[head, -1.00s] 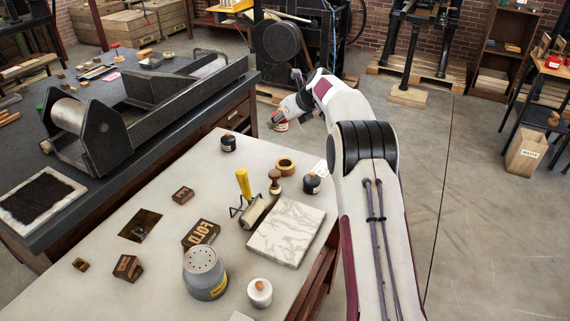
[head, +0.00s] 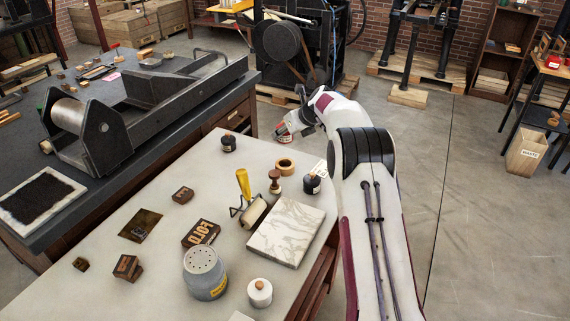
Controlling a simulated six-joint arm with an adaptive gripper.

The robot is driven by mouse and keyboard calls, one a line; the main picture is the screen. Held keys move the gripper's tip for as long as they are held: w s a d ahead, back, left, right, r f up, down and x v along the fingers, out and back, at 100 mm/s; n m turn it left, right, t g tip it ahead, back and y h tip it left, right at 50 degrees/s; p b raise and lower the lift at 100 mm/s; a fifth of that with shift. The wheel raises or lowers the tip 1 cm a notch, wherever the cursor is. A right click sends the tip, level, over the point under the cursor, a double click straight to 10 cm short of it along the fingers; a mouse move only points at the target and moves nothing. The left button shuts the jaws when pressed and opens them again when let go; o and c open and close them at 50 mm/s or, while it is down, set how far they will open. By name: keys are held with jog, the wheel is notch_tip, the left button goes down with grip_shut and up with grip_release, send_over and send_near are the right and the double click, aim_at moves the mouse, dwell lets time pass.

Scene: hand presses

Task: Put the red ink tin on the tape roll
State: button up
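The red ink tin (head: 285,139), with a red label band, is at the far right end of the table in the head view. My gripper (head: 282,131) is shut on it and holds it in the air. The fingers hide part of the tin. The tape roll (head: 286,171) is a tan ring lying flat on the pale table, with its hole facing up. The tin shows above and beyond the roll in the picture, apart from it.
Beside the roll are a wooden-handled stamp (head: 275,186), a dark ink jar (head: 312,184) with a white tag and a yellow-handled brayer (head: 245,186). Another dark jar (head: 229,143) stands left. A marble slab (head: 286,232) lies nearer. The table's middle left has free room.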

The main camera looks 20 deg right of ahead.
jog(key=shift+f, duration=3.05)
jog(key=shift+f, duration=0.1)
jog(key=shift+f, duration=1.8)
jog(key=shift+f, duration=0.1)
jog(key=o, duration=1.3)
